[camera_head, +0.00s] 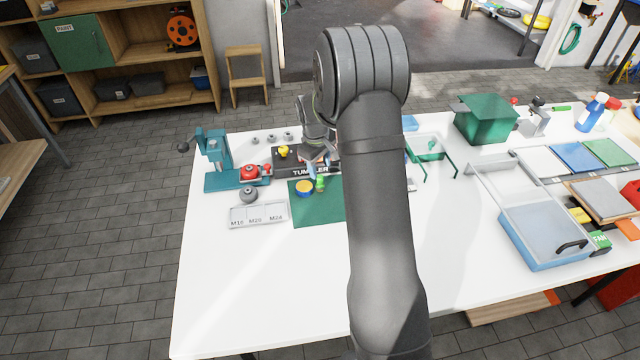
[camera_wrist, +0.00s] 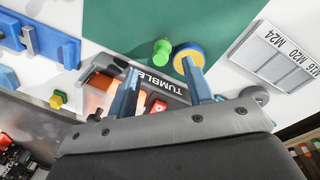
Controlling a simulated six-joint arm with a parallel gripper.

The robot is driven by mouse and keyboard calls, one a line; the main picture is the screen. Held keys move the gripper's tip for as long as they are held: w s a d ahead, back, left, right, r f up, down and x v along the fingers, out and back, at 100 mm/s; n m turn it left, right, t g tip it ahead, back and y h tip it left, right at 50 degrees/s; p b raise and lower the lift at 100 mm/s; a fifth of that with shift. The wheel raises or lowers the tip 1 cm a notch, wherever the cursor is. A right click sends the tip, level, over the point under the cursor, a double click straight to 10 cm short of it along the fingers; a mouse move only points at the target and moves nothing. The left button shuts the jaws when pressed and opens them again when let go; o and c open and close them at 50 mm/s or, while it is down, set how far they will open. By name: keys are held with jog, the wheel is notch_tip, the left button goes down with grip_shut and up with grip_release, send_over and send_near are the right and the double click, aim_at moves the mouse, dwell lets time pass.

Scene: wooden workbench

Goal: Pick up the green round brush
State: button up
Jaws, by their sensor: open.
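The green round brush (camera_wrist: 160,50) is a small green cylinder with a round end. It stands on the dark green mat (camera_wrist: 115,25), beside a blue-and-yellow round piece (camera_wrist: 187,57). In the head view, the brush (camera_head: 320,183) shows just below my gripper (camera_head: 317,170), partly hidden by it. In the wrist view, my gripper (camera_wrist: 160,68) is open, its two blue-grey fingers spread with nothing held. The brush appears beyond the fingertips and between their lines. The blue-and-yellow piece lies close to the right fingertip. I cannot tell the height of the fingers above the mat.
A black box marked TUMBLER (camera_head: 290,164) stands just behind the mat. A teal press (camera_head: 217,160) is at the left, a labelled M16/M20/M24 tray (camera_head: 258,216) at the front left. A green wire frame (camera_head: 430,152) stands right of my arm. The front of the table is clear.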

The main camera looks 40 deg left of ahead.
aim_at(320, 177)
jog(key=shift+w+a+f, duration=0.15)
jog(key=shift+w+f, duration=0.05)
jog(key=shift+f, duration=1.15)
jog(key=shift+w+a+f, duration=0.1)
jog(key=shift+w+f, duration=0.1)
jog(key=shift+f, duration=1.1)
grip_shut()
jog(key=shift+r, duration=0.1)
jog(key=shift+r, duration=0.55)
notch_tip(320, 177, up, 3)
jog(key=shift+f, duration=0.1)
jog(key=w+d+r, duration=0.2)
jog(key=d+r, duration=0.5)
jog(key=d, duration=0.4)
jog(key=shift+w+d, duration=0.2)
jog(key=shift+w, duration=0.05)
